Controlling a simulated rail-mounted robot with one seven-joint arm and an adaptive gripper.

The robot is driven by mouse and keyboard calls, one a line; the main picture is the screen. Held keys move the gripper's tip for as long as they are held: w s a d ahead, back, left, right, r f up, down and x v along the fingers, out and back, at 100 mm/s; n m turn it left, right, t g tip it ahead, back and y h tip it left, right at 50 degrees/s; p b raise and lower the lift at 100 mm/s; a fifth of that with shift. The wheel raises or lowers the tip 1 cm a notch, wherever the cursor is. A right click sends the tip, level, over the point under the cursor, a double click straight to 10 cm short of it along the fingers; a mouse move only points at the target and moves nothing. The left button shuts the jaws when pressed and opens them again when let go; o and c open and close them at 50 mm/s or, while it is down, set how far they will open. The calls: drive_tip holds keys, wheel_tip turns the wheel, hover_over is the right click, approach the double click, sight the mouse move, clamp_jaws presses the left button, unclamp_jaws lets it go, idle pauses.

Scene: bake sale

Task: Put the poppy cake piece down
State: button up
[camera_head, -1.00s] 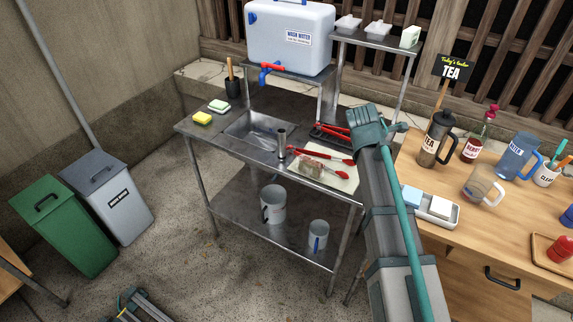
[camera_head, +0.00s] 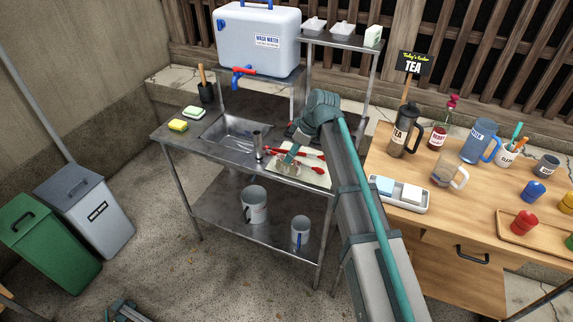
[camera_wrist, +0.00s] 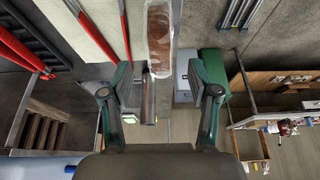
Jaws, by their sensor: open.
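The poppy cake piece (camera_head: 287,169) is a brownish block in clear wrap, at the left part of a pale board (camera_head: 316,177) on the steel sink table. In the wrist view the wrapped piece (camera_wrist: 159,40) is upper centre, ahead of the fingertips and lined up with the gap between them. My gripper (camera_head: 290,158) points down at the piece in the head view and partly hides it. Whether any finger touches the piece I cannot tell.
Red-handled tongs (camera_head: 308,153) lie on the board close to the piece. A metal cylinder (camera_head: 258,145) stands just left, beside the sink basin (camera_head: 235,130).

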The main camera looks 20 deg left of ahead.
sight(287, 165)
drive_tip(key=shift+d+p+x, duration=0.15)
drive_tip(key=shift+p+x, duration=0.45)
drive_tip(key=shift+x, duration=1.15)
drive_tip(key=shift+d+p+x, duration=0.1)
drive_tip(key=shift+p+x, duration=0.45)
drive_tip(key=shift+x, duration=1.15)
drive_tip(key=shift+f, duration=0.15)
drive_tip(key=c, duration=0.8)
